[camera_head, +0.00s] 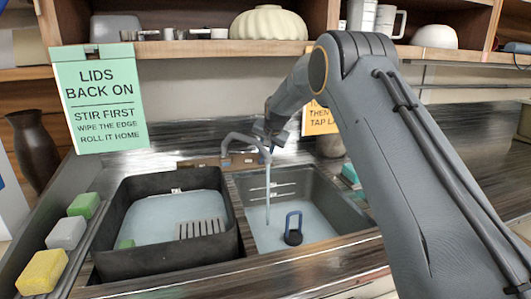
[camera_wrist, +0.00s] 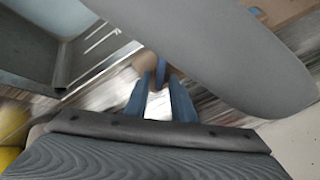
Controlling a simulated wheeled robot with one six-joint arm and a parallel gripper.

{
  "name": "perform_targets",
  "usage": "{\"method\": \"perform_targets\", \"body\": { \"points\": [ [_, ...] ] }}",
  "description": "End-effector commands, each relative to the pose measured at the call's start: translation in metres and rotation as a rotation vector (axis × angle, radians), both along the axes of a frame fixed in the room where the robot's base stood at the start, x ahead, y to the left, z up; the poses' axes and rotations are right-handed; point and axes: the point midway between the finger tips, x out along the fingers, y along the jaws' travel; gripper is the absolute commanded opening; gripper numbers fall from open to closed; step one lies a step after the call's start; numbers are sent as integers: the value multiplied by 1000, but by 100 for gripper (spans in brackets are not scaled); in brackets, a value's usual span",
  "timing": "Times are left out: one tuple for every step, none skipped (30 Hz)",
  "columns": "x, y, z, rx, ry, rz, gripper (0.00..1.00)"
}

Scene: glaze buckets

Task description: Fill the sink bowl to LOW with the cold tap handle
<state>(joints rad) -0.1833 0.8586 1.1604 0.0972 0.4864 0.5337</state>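The steel sink bowl (camera_head: 345,207) is on the right of the counter, with shallow pale water (camera_head: 265,234) in it. Light level lines (camera_head: 268,186) show on its back wall; the water surface looks below them, and their labels are unreadable. A thin stream falls from the grey spout (camera_head: 243,139) into the bowl. A dark plug with a blue loop (camera_head: 293,229) stands in the water. My gripper (camera_head: 270,130) is behind the bowl by the tap. In the wrist view its blue fingers (camera_wrist: 161,82) are apart, with a small blue handle (camera_wrist: 161,67) between their tips; contact is unclear.
A dark tub (camera_head: 165,267) of water with a grey grate stands left of the bowl. Green, grey and yellow sponges (camera_head: 66,233) lie at the far left. A green sign (camera_head: 100,100) and an open shelf (camera_head: 200,49) are behind. My arm covers the right side.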

Motion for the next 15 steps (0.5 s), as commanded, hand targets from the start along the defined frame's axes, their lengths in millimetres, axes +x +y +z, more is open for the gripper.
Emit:
{"method": "perform_targets", "body": {
  "points": [
    [0, 0, 0, 0, 0, 0, 29],
    [0, 0, 0, 0, 1, 0, 29],
    [0, 0, -1, 0, 1, 0, 29],
    [0, 0, -1, 0, 1, 0, 29],
    [0, 0, -1, 0, 1, 0, 29],
    [0, 0, -1, 0, 1, 0, 29],
    [0, 0, -1, 0, 1, -1, 29],
    [0, 0, -1, 0, 1, 0, 29],
    [-1, 0, -1, 0, 1, 0, 29],
    [-1, 0, 0, 0, 1, -1, 29],
    [-1, 0, 1, 0, 1, -1, 29],
    [-2, -1, 3, 0, 1, -1, 29],
    [-4, -1, 4, 0, 1, -1, 29],
    [-5, -1, 7, 1, 1, 0, 29],
    [-8, -2, 11, 1, 0, -1, 29]
  ]
}}
